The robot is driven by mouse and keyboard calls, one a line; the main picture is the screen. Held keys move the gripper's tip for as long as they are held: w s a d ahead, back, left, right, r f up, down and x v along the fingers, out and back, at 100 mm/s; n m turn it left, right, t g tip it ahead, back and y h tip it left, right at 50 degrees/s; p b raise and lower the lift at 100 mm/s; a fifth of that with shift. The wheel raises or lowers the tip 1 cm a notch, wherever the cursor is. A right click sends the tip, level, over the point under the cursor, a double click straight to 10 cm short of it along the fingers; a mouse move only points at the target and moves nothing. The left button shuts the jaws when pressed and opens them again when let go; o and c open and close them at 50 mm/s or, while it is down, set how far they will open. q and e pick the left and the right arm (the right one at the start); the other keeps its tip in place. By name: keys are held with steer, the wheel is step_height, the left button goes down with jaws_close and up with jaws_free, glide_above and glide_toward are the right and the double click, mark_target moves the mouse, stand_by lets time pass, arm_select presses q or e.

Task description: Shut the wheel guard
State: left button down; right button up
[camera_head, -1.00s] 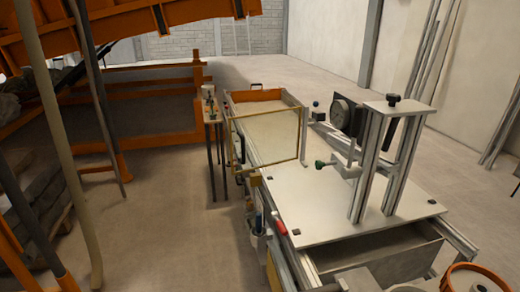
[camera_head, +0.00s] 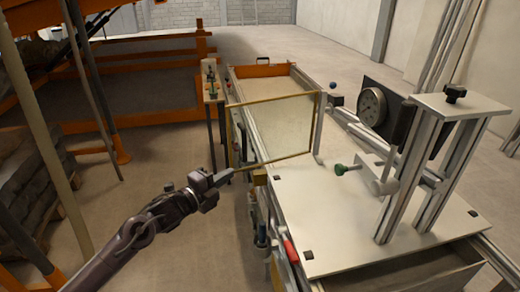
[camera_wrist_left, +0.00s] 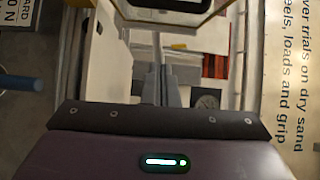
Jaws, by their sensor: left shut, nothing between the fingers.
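The wheel guard looks to be the clear panel in a thin yellow frame (camera_head: 285,97). It stands raised over the near end of the long sand bed (camera_head: 270,76). My left gripper (camera_head: 230,172) comes in from the left, shut and empty. Its tips are near the panel's lower left corner; I cannot tell whether they touch it. In the left wrist view the closed fingers (camera_wrist_left: 160,83) point at the rig, with a yellow-edged frame (camera_wrist_left: 172,22) beyond them. My right gripper is not in view.
A red-handled part (camera_head: 291,250) is on the deck's left edge.

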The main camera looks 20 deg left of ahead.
mark_target(243, 154)
arm_select(q)
steer(key=w+p, duration=0.1)
steer(key=w, duration=0.2)
steer(key=w+p, duration=0.2)
steer(key=w, duration=0.2)
steer(key=w+p, duration=0.1)
steer(key=w, duration=0.2)
steer(key=shift+w+d+r, duration=0.2)
steer(key=shift+w+r, duration=0.15)
steer(key=shift+w, duration=0.05)
steer(key=shift+w+a+f+p, duration=0.15)
steer(key=shift+a+p, duration=0.15)
steer(key=shift+a, duration=0.15)
